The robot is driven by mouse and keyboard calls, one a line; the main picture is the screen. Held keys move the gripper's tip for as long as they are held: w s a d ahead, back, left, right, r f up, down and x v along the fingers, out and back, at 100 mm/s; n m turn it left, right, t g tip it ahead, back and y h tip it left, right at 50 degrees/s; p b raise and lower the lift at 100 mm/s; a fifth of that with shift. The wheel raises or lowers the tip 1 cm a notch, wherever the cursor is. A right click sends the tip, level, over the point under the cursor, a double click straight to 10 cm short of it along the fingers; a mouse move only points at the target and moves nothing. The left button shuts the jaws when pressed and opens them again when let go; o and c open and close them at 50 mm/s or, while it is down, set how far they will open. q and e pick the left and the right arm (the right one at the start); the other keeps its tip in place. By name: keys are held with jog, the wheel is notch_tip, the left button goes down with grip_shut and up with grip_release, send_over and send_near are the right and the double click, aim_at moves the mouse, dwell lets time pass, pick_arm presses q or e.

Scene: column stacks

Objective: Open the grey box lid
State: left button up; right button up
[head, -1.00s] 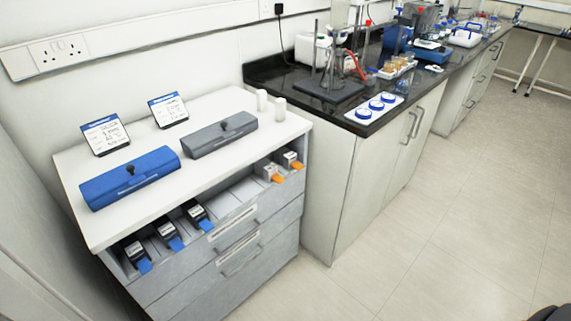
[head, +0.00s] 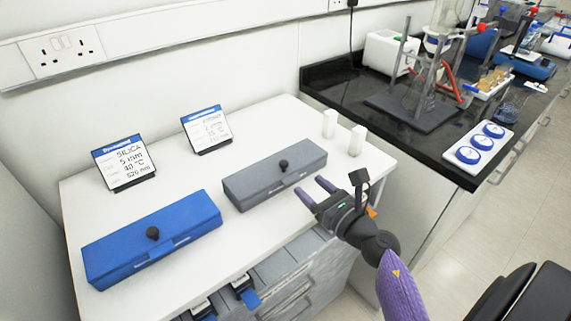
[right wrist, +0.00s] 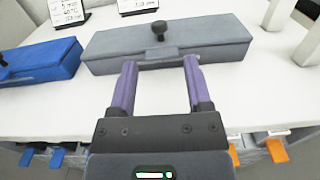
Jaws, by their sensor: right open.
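The grey box (head: 274,176) sits on the white cabinet top, its lid down, with a black knob (head: 283,165) on top. It also shows in the right wrist view (right wrist: 205,46), with a small tab at the middle of its front edge. My right gripper (head: 314,189) is open and empty, just in front of the box. In the right wrist view its two purple fingers (right wrist: 161,80) point at the box's front, one on each side of the tab. I cannot tell whether they touch it. My left gripper is not in view.
A blue box (head: 152,245) with a black knob stands left of the grey box. Two sign cards (head: 124,162) (head: 206,129) stand behind the boxes. Two small white blocks (head: 357,140) (head: 330,123) stand right of the grey box. A black bench (head: 400,130) with lab gear adjoins.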

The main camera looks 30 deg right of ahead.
aim_at(287, 167)
jog(key=w, duration=0.6)
jog(key=w+a+b, duration=0.1)
jog(key=w, duration=0.2)
jog(key=shift+w, duration=0.35)
jog(key=shift+c, duration=0.2)
grip_shut()
dwell(0.6)
